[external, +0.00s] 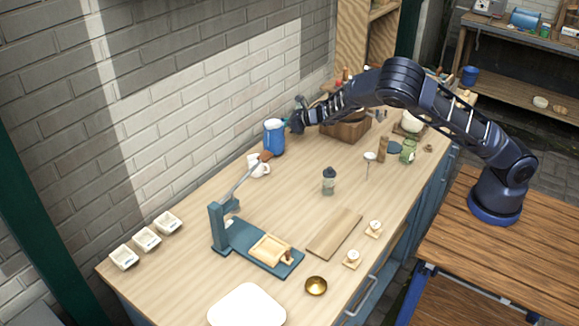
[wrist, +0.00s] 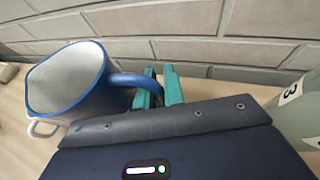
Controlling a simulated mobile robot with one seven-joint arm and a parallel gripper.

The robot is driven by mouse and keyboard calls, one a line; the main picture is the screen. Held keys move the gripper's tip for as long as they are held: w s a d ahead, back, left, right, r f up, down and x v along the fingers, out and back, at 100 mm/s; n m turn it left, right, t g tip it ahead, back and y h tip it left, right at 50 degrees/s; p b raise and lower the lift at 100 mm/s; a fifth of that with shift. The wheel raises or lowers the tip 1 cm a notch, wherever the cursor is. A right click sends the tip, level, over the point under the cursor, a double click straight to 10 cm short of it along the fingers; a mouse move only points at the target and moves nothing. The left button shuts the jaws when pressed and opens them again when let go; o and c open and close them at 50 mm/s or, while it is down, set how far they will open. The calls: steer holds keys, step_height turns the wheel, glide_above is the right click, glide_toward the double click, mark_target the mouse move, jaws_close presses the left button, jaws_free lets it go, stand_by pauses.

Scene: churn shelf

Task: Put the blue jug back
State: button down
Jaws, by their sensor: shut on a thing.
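The blue jug (external: 273,138) is upright near the wall, at the back of the wooden worktop. In the wrist view the blue jug (wrist: 78,85) is at the left, its pale inside visible and its handle towards my gripper. My gripper (wrist: 158,88) has its teal fingers shut on the jug's handle, beside the body. In the external view my gripper (external: 288,124) is at the jug's right side. I cannot tell whether the jug's base touches the worktop.
A white mug (external: 259,168) stands close in front of the jug. A teal lever press (external: 245,243) is at front left, a wooden crate (external: 348,131) at the right. A dark-topped jar (external: 329,181) stands mid-worktop. A grey-green object marked 3 (wrist: 299,112) is at the wrist view's right.

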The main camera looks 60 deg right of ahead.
steer(key=shift+s+a+m+t+h, duration=0.2)
steer(key=shift+a+m+t+h, duration=0.1)
steer(key=shift+m+h, duration=0.55)
steer(key=m+h, duration=0.1)
steer(key=s+h, duration=0.1)
steer(key=r+m+h, duration=0.1)
steer(key=shift+s+d+r+m+h, duration=0.1)
steer(key=shift+s+d+m+h, duration=0.05)
steer(key=shift+s+m+h, duration=0.15)
steer(key=s+r+m+g+h, duration=0.55)
steer(key=s+r+m, duration=0.2)
steer(key=s, duration=0.35)
steer(key=s+r+m+g+h, duration=0.5)
steer(key=s+r+m+h, duration=0.2)
steer(key=s+r, duration=0.3)
steer(key=f, duration=2)
steer(key=shift+s+d, duration=0.25)
steer(key=c, duration=1.9)
jaws_free()
steer(key=shift+c, duration=0.2)
steer(key=o, duration=0.4)
